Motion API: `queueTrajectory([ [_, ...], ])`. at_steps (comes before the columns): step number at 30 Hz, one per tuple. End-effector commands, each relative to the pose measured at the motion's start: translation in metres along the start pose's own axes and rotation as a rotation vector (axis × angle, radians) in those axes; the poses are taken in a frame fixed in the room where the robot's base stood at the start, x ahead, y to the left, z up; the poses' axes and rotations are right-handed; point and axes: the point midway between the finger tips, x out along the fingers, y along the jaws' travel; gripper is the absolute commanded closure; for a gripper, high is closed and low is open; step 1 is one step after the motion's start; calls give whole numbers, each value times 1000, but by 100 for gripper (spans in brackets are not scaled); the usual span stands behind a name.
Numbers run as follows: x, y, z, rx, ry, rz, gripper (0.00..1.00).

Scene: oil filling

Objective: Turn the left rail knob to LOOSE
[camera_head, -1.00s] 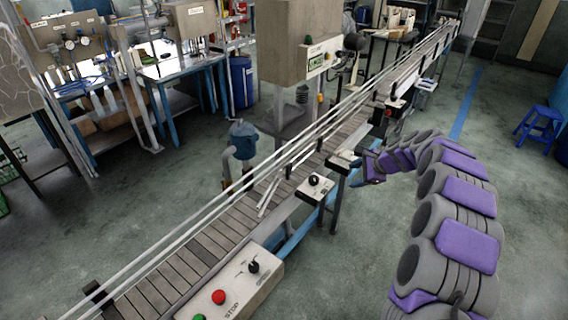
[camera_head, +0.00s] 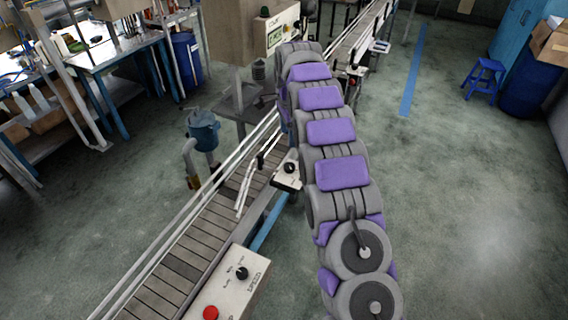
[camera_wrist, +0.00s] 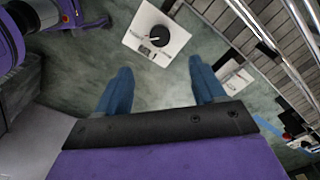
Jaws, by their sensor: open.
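A white box with a round black knob (camera_wrist: 159,38) lies beyond my fingertips in the wrist view, roughly between them and apart from them. A pale mark shows on the knob; the lettering beside it is too small to read. My gripper (camera_wrist: 159,67) is open, its two blue fingers wide apart with nothing between them. A second pale box (camera_wrist: 234,80) stands farther right beside the rails. In the head view, a box with a black knob (camera_head: 289,168) is on the conveyor's near side. My arm hides my gripper there. I cannot tell which knob is the left rail knob.
The slatted conveyor (camera_head: 195,245) with metal rails runs diagonally. A control panel (camera_head: 232,290) with a red button (camera_head: 210,313) is at its near end. A grey machine housing (camera_head: 235,30) stands behind. Open floor (camera_head: 460,200) lies to the right.

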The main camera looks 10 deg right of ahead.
Motion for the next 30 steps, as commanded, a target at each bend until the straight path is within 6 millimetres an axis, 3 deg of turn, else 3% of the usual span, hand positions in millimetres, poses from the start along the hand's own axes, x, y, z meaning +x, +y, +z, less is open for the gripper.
queueTrajectory([
  [6, 47, 0, 5, 1, 3, 6, 31],
  [18, 119, -1, 8, -1, 6, 1, 31],
  [24, 137, 0, 3, 0, 1, 1, 31],
  [30, 141, -1, 6, -1, 3, 0, 31],
])
